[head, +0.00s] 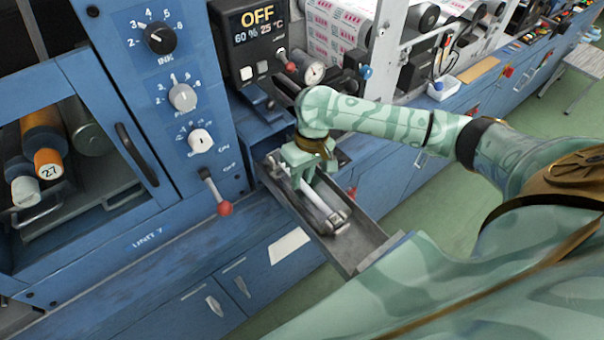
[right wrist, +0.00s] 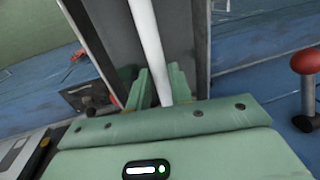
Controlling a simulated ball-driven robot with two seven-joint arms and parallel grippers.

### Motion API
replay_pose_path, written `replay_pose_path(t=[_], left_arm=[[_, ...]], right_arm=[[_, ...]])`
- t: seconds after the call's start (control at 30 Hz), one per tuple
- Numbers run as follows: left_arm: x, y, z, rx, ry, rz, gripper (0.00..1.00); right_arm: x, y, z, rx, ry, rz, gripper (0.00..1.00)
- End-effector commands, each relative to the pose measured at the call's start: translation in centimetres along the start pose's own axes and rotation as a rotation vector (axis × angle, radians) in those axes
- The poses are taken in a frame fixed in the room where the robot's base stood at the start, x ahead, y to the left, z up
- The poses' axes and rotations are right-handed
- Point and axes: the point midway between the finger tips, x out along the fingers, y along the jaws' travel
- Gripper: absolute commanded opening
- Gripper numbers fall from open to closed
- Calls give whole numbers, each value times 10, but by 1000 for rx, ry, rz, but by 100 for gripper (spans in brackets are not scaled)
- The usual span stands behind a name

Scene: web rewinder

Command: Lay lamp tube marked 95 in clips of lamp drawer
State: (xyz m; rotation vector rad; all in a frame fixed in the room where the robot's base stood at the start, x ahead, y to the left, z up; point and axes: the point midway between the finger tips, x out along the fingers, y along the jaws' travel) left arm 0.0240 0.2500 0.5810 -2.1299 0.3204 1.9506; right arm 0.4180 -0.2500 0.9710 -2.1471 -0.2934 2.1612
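The lamp drawer (head: 365,243) is a long grey tray pulled out of the blue machine, in the middle of the head view. A white lamp tube (head: 316,203) lies lengthwise over its bed, with a metallic fitting around its near end. My right gripper (head: 305,178) reaches down over the drawer. In the right wrist view its two fingers (right wrist: 160,88) are closed on both sides of the white tube (right wrist: 147,30). The number on the tube is not readable, and I cannot tell whether it is seated in the clips. My left gripper is not in view.
A lever with a red knob (head: 224,208) stands left of the drawer. A dark control box (head: 257,25) reading OFF is above it, with a gauge (head: 313,72) beside. A roll chamber (head: 70,160) is at the left. Green floor (head: 405,210) is free right of the drawer.

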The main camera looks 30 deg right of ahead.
Motion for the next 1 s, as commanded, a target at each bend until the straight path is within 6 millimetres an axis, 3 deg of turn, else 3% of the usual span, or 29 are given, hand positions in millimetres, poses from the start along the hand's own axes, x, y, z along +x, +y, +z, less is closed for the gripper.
replay_pose_path(t=[0.07,0.33,0.47,0.8,1.0], left_arm=[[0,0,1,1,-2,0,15],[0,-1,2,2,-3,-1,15],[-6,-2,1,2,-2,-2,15],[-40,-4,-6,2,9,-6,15],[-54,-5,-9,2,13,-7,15]], right_arm=[[0,0,0,0,0,0,43],[-1,0,0,0,0,0,43],[-13,0,-1,0,3,2,43],[-101,0,-1,-1,5,2,43],[-144,0,-1,-1,3,1,43]])
